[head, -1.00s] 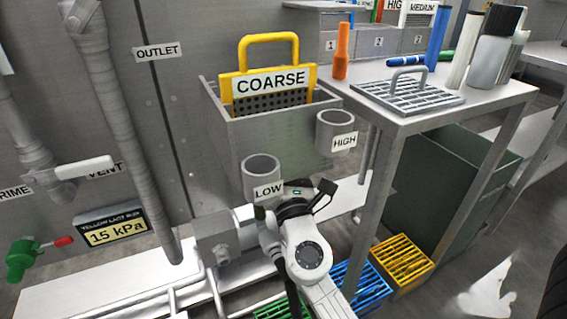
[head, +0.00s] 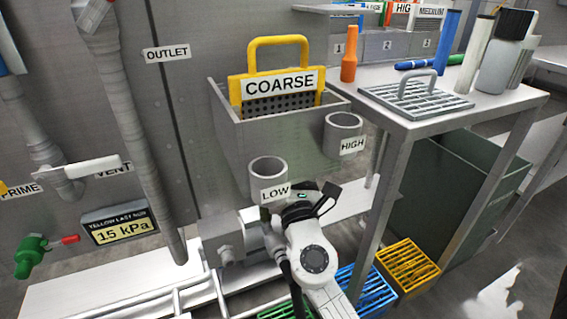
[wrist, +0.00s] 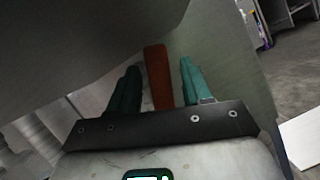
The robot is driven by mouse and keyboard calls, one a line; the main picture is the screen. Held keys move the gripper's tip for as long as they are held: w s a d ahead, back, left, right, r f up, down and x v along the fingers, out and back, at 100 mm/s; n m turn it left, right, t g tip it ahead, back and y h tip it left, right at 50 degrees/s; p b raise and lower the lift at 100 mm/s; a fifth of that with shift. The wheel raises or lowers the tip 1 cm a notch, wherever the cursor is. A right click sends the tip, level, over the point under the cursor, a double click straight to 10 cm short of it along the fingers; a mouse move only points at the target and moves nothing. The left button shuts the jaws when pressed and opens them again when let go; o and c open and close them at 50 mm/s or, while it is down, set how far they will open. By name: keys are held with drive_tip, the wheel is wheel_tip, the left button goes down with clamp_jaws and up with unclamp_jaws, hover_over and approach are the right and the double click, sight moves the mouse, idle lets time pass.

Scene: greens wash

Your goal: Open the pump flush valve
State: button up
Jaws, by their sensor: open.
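In the wrist view my gripper (wrist: 159,65) is open, with its two teal fingers apart. A dark red bar (wrist: 157,78) stands between the fingers, with visible gaps on both sides. It looks like a handle, but its base is hidden and I cannot tell what it belongs to. In the head view my wrist is beside the LOW cup, and my fingers are hidden. A green valve with a red handle (head: 32,257) sits at the far left of the head view, away from my arm. No label reading flush shows.
A grey tank (head: 270,140) holds the yellow-handled COARSE screen (head: 278,85). The LOW cup (head: 268,175) and HIGH cup (head: 343,130) hang on its front. A steel table (head: 420,122) stands at right, with yellow (head: 408,262) and blue crates (head: 362,288) below.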

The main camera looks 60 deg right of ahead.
drive_tip(key=shift+s, duration=0.1)
drive_tip(key=b+v, duration=0.2)
drive_tip(key=v, duration=0.8)
drive_tip(key=shift+s+a, duration=0.2)
drive_tip(key=shift+a, duration=0.05)
drive_tip(key=shift+f, duration=0.1)
